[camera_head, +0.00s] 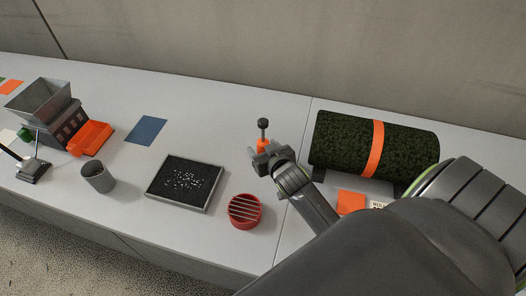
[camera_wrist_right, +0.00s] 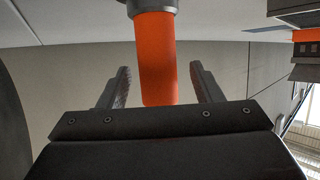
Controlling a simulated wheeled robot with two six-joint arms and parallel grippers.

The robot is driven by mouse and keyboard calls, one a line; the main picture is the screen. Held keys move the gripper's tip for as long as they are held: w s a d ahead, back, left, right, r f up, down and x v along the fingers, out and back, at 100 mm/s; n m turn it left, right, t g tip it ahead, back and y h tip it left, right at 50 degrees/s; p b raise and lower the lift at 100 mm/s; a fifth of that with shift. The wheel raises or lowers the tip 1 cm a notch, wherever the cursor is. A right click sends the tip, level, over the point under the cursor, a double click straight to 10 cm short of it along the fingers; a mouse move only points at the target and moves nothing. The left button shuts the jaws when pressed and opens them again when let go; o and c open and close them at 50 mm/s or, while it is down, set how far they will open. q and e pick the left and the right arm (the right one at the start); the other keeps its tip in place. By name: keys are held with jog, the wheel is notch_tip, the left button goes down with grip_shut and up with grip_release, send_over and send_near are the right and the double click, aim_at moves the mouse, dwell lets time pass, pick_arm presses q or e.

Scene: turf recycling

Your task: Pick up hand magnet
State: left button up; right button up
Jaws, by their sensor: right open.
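The hand magnet, with an orange grip (camera_head: 263,145) and a dark knobbed top (camera_head: 263,124), stands upright on the table right of centre. My right gripper (camera_head: 262,158) is at its lower part in the head view and partly hides it. In the right wrist view the orange grip (camera_wrist_right: 156,60) appears between the two open fingers, with space on both sides; a grey collar is at the frame's top edge. The right gripper is open and not closed on it. My left gripper is not in view.
A red slatted round container (camera_head: 244,211) and a black-filled tray (camera_head: 185,183) lie to the left. A grey cup (camera_head: 98,177), hopper machine (camera_head: 49,112) and orange bin (camera_head: 91,137) stand farther left. A turf roll (camera_head: 340,140) with an orange band is close on the right.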

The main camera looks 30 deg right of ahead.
jog(key=shift+x, duration=1.4)
jog(key=shift+s, duration=0.1)
jog(key=c, duration=1.1)
